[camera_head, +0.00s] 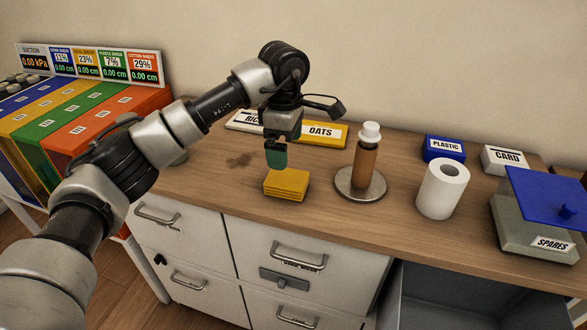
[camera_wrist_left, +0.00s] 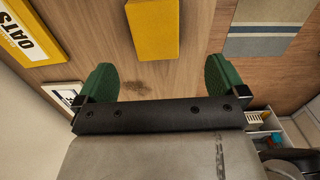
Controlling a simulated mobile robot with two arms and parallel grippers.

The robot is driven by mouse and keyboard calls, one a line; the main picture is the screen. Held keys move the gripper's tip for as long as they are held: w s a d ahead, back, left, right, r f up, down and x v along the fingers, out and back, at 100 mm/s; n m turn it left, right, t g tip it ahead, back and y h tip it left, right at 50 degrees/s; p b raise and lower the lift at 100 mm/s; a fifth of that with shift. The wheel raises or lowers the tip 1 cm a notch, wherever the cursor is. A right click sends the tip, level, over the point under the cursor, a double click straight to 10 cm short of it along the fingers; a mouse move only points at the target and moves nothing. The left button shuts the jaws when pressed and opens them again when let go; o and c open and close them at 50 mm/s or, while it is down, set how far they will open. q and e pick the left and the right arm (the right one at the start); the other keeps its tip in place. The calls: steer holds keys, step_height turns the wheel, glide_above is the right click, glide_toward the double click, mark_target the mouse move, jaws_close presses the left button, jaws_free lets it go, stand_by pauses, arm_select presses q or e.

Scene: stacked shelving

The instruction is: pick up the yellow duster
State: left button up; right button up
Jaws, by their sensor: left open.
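The yellow duster (camera_head: 287,185) is a folded, flat stack lying on the wooden worktop near its front edge. In the left wrist view the duster (camera_wrist_left: 153,28) shows at the top middle, beyond the fingertips. My left gripper (camera_head: 276,157) hangs pointing down just above and slightly behind the duster, apart from it. In the left wrist view its two green fingers (camera_wrist_left: 158,80) are spread wide with nothing between them but worktop. My right gripper is not in view.
An OATS box (camera_head: 320,133) lies behind the duster. A brown bottle (camera_head: 367,160) on a round metal base (camera_head: 360,188) stands to its right, then a paper roll (camera_head: 442,188) and a SPARES box (camera_head: 530,236). Drawers (camera_head: 290,262) are below the front edge. Worktop left of the duster is clear.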

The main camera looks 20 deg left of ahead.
mark_target(287, 177)
arm_select(q)
steer(key=shift+w+a+f, duration=0.1)
steer(key=shift+w+f, duration=0.1)
steer(key=shift+f, duration=0.95)
steer(key=shift+s+f, duration=0.25)
steer(key=shift+f, duration=1.45)
steer(key=f, duration=0.5)
steer(key=shift+w+p, duration=0.4)
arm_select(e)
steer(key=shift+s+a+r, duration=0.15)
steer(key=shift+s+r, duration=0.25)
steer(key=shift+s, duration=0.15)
arm_select(q)
steer(key=shift+c, duration=0.5)
steer(key=shift+r, duration=0.1)
steer(key=c, duration=0.8)
step_height(287, 177, up, 10)
steer(key=shift+b, duration=0.3)
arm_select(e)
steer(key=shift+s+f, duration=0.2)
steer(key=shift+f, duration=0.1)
